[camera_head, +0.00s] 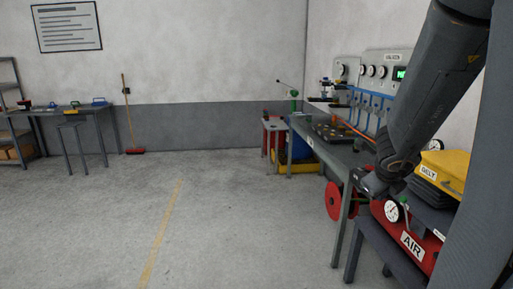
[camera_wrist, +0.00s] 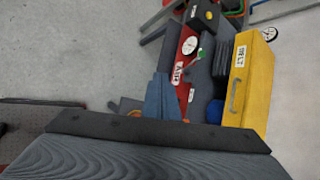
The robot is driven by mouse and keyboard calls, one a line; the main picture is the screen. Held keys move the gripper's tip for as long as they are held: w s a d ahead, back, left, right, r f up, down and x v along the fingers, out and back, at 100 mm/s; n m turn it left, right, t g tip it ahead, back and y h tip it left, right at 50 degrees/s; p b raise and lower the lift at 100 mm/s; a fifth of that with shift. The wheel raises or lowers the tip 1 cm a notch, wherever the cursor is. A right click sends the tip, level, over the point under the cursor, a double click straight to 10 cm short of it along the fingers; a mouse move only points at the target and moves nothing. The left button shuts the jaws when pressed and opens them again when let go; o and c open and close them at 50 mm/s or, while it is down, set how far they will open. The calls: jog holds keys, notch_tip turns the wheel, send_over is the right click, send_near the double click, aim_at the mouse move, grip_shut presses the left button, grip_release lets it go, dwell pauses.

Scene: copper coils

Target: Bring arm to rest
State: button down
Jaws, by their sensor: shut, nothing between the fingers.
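My arm (camera_head: 430,95) reaches down from the upper right in the head view, in front of the workbench end and the red air tank. Its lower end bends near the black joint and lies close to the tank's gauge in the picture. In the wrist view my gripper (camera_wrist: 163,97) shows as a blue-grey shape beyond the dark wrist edge. It is shut with nothing held. The red tank marked AIR (camera_wrist: 181,62) and a yellow case (camera_wrist: 252,85) lie beyond it. I cannot tell the exact gap between them.
The workbench (camera_head: 345,153) with gauges and blue hoses runs along the right wall. The yellow case (camera_head: 447,168) sits right of my arm, above the red air tank (camera_head: 418,240). A red reel (camera_head: 341,202) is under the bench. The floor (camera_head: 220,220) at centre and left is clear.

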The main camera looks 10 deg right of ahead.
jog(key=w+a+f+n+y, duration=0.1)
jog(key=a+f+n+y, duration=0.15)
jog(key=a+n, duration=0.7)
jog(key=w+a+f+n+y, duration=0.1)
jog(key=a+f+n+y, duration=0.15)
jog(key=a+n, duration=0.7)
jog(key=s+a+f+n+g, duration=0.4)
jog(key=s+a+n, duration=0.7)
jog(key=n, duration=0.4)
jog(key=shift+s+g, duration=0.15)
jog(key=shift+g, duration=0.15)
jog(key=shift+f, duration=0.15)
